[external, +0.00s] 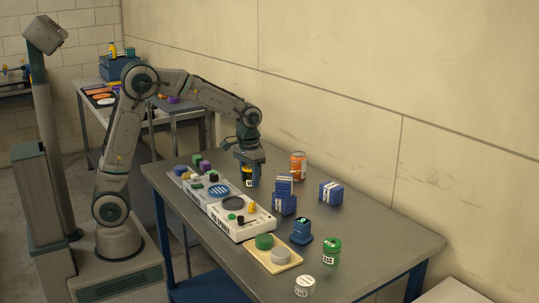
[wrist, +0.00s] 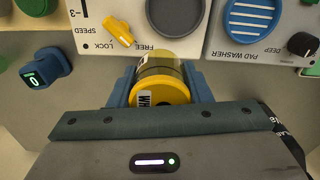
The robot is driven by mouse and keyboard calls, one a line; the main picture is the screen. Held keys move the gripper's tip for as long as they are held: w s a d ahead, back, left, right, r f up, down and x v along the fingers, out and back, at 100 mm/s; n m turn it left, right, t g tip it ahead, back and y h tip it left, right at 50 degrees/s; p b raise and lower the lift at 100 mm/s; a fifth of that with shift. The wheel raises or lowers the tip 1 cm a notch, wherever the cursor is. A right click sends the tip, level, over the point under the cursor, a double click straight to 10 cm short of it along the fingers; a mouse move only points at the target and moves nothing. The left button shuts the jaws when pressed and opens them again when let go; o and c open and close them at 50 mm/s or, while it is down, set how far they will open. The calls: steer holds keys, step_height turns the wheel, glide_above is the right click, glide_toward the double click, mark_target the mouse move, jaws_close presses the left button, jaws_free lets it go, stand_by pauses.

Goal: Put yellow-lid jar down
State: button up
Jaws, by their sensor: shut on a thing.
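The yellow-lid jar (external: 249,178) is in my gripper (external: 248,165) over the far side of the grey table (external: 360,232). In the wrist view, my gripper (wrist: 160,88) has its two blue fingers on either side of the jar (wrist: 162,88). The jar's yellow lid faces the camera, and a white label with dark letters shows on its side. My gripper is shut on the jar. The jar's bottom is hidden in the wrist view, and I cannot tell whether it touches the table.
White consoles (external: 238,227) with knobs and pads line the table's near side. Blue boxes (external: 284,204), an orange can (external: 298,166), a blue device (external: 302,232) and a green jar (external: 331,252) stand to the right. A tan tray (external: 292,262) is in front. Bare tabletop lies between them.

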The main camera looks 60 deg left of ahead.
steer(key=shift+s+d, duration=0.1)
steer(key=shift+d, duration=0.2)
steer(key=w+a+f, duration=0.1)
steer(key=a+f, duration=0.1)
steer(key=a, duration=0.1)
steer(key=w+a+f+p, duration=0.1)
steer(key=w+a+f, duration=0.1)
steer(key=a, duration=0.1)
steer(key=w+a+f, duration=0.2)
steer(key=a, duration=0.2)
steer(key=shift+w+f, duration=0.25)
steer(key=shift+f, duration=0.05)
steer(key=shift+f+p, duration=0.5)
steer(key=shift+f, duration=1.55)
steer(key=shift+f, duration=0.1)
steer(key=o, duration=1)
steer(key=shift+c, duration=0.2)
